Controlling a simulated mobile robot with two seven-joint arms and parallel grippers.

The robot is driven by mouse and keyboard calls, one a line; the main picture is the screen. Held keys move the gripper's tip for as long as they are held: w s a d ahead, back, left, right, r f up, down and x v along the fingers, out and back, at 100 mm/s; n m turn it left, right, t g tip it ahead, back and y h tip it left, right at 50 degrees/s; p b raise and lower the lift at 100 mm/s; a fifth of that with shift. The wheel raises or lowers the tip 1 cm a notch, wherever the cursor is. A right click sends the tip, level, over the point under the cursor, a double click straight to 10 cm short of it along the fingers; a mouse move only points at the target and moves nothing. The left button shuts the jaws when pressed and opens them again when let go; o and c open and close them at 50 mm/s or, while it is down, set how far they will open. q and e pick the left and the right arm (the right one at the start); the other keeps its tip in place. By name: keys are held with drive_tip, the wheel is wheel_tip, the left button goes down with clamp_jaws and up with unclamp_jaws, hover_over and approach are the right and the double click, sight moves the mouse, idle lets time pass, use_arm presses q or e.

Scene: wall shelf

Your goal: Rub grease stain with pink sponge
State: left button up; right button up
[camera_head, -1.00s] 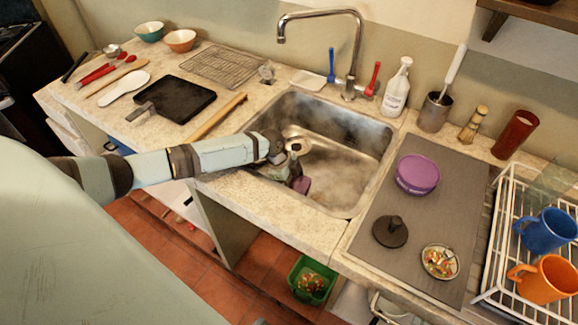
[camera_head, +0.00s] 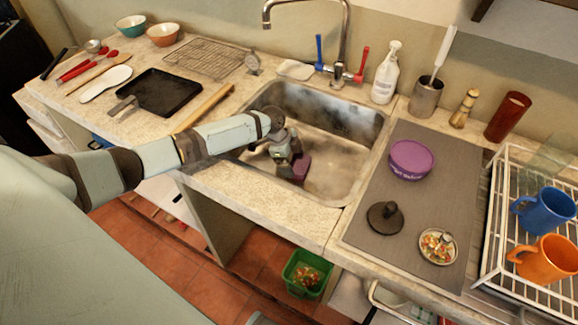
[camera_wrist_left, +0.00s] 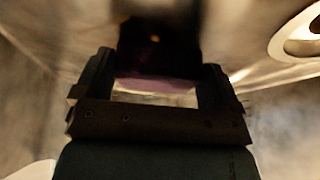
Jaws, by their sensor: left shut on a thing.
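The pink sponge (camera_head: 301,167) looks purple-pink and is in my left gripper (camera_head: 293,160), down inside the metal sink (camera_head: 335,165). The gripper is shut on the sponge, low near the basin floor on its left side. In the left wrist view, the sponge (camera_wrist_left: 155,86) shows as a dim pink band between the two fingers (camera_wrist_left: 152,92). Dark, cloudy stains (camera_head: 290,98) show on the sink's back wall, and brownish smears show on its floor. I cannot tell whether the sponge touches the floor. My right gripper is not in view.
The faucet (camera_head: 345,45) rises behind the sink. A purple tub (camera_head: 411,159), black lid (camera_head: 385,217) and small bowl (camera_head: 438,246) sit on the right mat. A dish rack (camera_head: 495,250) holds mugs.

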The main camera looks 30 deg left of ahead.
sight(294, 158)
use_arm(q)
drive_tip(key=shift+w+b, duration=0.3)
drive_tip(key=shift+w, duration=0.4)
drive_tip(key=shift+r+p, duration=0.55)
drive_tip(key=shift+p, duration=0.1)
wheel_tip(294, 158, up, 5)
drive_tip(key=p, duration=0.4)
drive_tip(key=shift+f, duration=0.1)
